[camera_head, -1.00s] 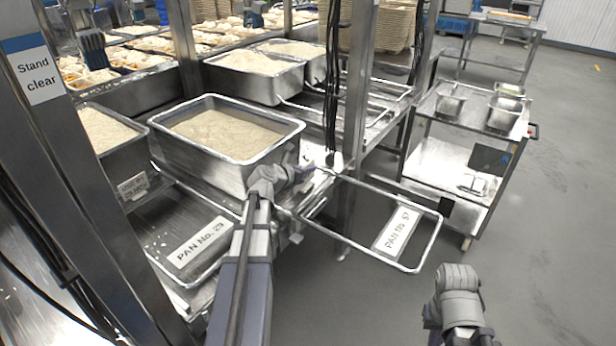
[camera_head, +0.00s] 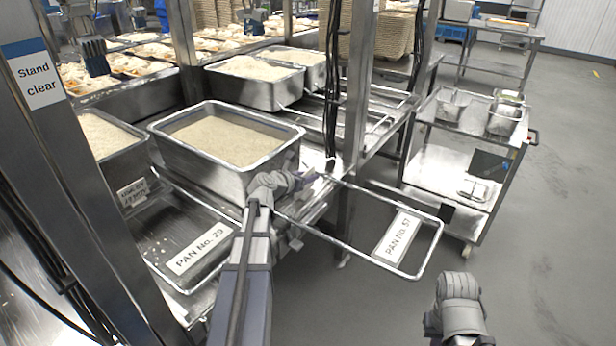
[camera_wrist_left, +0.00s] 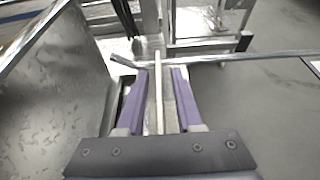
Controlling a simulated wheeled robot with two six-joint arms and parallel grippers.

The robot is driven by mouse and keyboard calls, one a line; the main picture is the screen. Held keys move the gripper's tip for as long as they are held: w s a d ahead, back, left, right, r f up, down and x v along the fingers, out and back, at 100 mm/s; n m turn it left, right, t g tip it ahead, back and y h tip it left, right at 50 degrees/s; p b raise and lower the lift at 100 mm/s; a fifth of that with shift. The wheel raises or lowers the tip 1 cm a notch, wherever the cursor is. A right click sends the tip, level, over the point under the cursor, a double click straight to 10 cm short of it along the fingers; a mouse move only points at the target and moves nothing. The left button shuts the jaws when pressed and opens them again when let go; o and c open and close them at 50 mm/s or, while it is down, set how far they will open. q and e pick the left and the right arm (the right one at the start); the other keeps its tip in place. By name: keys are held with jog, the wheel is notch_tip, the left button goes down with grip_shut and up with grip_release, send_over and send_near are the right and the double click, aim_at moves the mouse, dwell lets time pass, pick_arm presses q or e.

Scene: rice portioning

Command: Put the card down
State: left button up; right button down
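My left gripper (camera_head: 308,178) is beside the front right corner of the near rice pan (camera_head: 172,172), by the left end of a wire frame (camera_head: 345,245). In the left wrist view its two purple fingers (camera_wrist_left: 160,72) stand apart. A thin pale strip, which looks like a card edge-on (camera_wrist_left: 159,92), runs between them with a gap on each side. The card's face is hidden. A label reading PAN No. 57 (camera_head: 398,238) lies in the wire frame, and one reading PAN No. 29 (camera_head: 200,248) lies at the left. My right gripper (camera_head: 460,300) is at lower right; its fingers do not show.
More rice pans (camera_head: 255,85) stand behind on the steel rack. A steel post (camera_head: 355,110) with black cables rises just behind my left gripper. A steel cart (camera_head: 425,160) with small containers stands at right. The grey floor (camera_head: 545,230) is clear.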

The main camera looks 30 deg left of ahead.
pick_arm(q)
jog(key=p+v, duration=0.4)
jog(key=v, duration=0.8)
dwell(0.9)
